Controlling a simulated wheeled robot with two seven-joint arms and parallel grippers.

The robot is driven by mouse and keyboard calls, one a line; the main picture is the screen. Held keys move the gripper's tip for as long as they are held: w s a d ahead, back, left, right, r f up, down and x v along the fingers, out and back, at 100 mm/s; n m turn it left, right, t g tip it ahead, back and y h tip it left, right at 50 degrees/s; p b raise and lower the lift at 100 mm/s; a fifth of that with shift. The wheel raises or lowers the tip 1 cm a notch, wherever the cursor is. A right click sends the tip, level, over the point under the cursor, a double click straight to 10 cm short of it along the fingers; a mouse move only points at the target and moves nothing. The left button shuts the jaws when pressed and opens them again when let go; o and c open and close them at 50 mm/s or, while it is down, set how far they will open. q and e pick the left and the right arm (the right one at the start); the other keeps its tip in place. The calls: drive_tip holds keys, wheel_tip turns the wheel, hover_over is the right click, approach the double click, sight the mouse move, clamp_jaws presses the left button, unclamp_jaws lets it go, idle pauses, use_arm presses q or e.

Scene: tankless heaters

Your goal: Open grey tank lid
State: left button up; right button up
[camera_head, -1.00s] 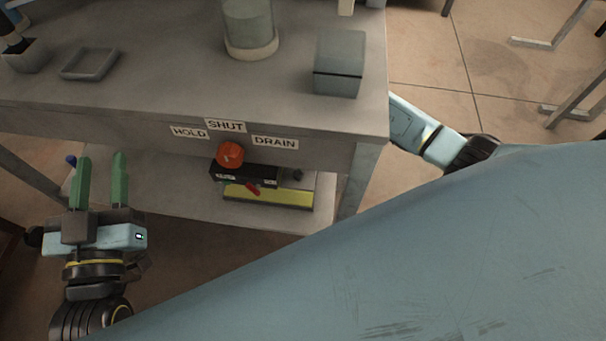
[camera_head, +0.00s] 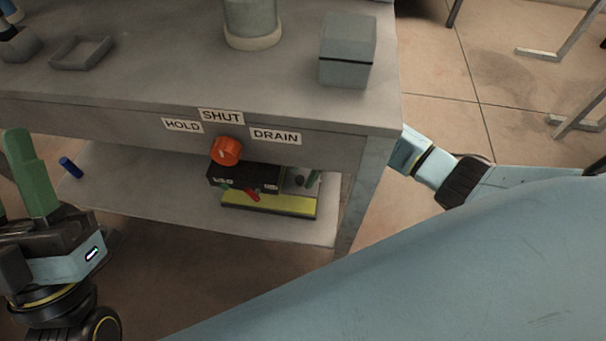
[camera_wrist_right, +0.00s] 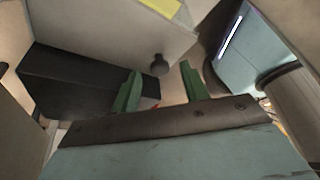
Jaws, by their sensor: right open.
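A grey box with a dark seam under its top (camera_head: 347,50) stands at the tabletop's right end; it looks like a lidded tank. On the lower shelf, a yellow-fronted unit with a grey top (camera_head: 268,204) carries a small dark knob, which also shows in the right wrist view (camera_wrist_right: 159,64). My right gripper (camera_wrist_right: 160,69) is open, its green fingers on either side of this knob in that picture; contact cannot be told. Its arm passes behind the table leg, and a green finger shows beside the unit (camera_head: 314,178). My left gripper (camera_head: 20,190) is open and empty at left, partly cut off.
An orange dial (camera_head: 226,150) sits below the HOLD, SHUT and DRAIN labels on the table's front edge (camera_head: 330,146). A black box (camera_head: 243,178) lies beneath it. A shallow tray (camera_head: 81,53) and a cylinder (camera_head: 252,20) stand on the tabletop. The table leg stands by my right arm.

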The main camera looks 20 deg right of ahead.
drive_tip(key=shift+a+f, duration=0.1)
drive_tip(key=shift+f, duration=0.2)
clamp_jaws()
